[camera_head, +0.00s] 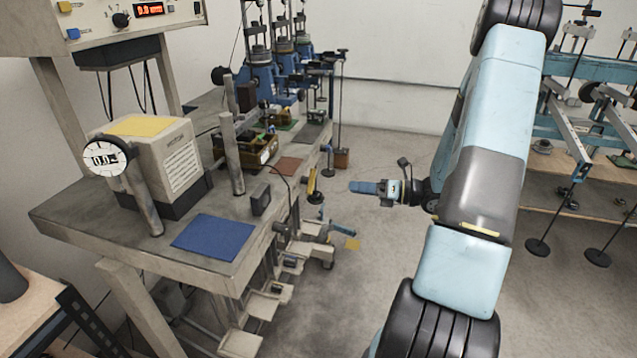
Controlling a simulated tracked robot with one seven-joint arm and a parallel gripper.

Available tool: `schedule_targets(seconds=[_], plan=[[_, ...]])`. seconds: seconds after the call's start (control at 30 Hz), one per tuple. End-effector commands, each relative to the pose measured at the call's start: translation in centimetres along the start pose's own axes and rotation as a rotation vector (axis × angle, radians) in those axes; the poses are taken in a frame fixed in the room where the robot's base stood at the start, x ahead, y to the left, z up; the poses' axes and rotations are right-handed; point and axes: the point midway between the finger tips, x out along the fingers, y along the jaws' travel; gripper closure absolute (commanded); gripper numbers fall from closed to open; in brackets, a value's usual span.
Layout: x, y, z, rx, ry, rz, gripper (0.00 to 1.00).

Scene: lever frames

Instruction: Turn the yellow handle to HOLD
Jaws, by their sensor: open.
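A small yellow handle (312,181) stands near upright at the right edge of the grey bench, around mid-picture. A blue handle (328,160) is just behind it, and a teal lever (338,228) sits lower and nearer. My gripper (353,187) is to the right of the yellow handle, apart from it, pointing left toward the bench. It is open with nothing seen between its fingers, though the gap is hard to see from here. The HOLD marking cannot be read in this view.
The grey bench (95,205) carries a beige box (160,160) with a dial, a blue mat (213,234) and several blue machines farther back. Steps and brackets jut out below its right edge. Lever frames with hanging weights (538,247) stand at right.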

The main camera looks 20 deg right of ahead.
Motion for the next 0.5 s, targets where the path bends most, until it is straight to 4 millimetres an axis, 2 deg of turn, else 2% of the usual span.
schedule_targets(seconds=[0.1, 0.27, 0.5], plan=[[-0.6, -1.1, -0.2, 0.049, -0.048, -0.015, 0.57], [-0.4, -1.6, -0.3, 0.069, -0.068, -0.019, 0.57], [2.7, -1.6, -0.1, 0.069, -0.066, -0.017, 0.57]])
